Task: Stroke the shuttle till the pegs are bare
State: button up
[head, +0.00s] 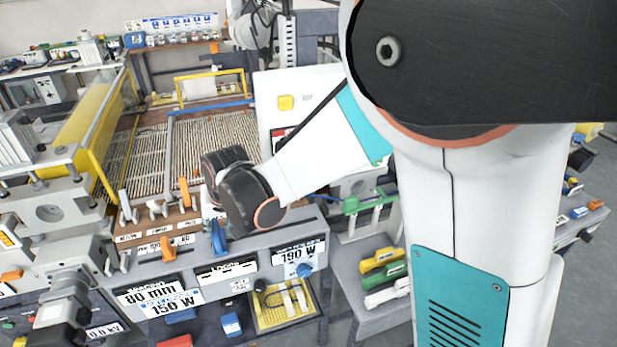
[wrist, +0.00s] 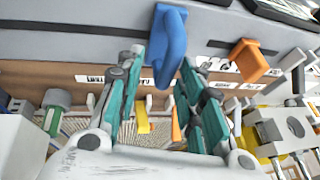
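In the wrist view, my gripper (wrist: 160,72) has its two teal and grey fingers apart. An upright blue handle (wrist: 170,42) shows in the gap between the fingertips; I cannot tell whether either finger touches it. The blue handle also shows in the head view (head: 218,238) on the front edge of the grey bench, below my wrist. An orange handle (wrist: 252,60) stands beside it, also seen in the head view (head: 167,250). My fingers are hidden behind my wrist in the head view. I cannot tell for certain which part is the shuttle or which are the pegs.
A ribbed mesh bed (head: 215,140) lies behind the handles, with a yellow guard frame (head: 95,125) at its left. Pale levers (head: 155,208) and another orange lever (head: 185,192) stand close by. A yellow tray (head: 262,318) sits below the bench front.

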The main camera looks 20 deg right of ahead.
jog(key=d+p, duration=0.2)
jog(key=d, duration=1.9)
jog(key=shift+d, duration=0.1)
jog(key=d+v, duration=0.1)
jog(key=v, duration=1.3)
jog(key=shift+d, duration=0.25)
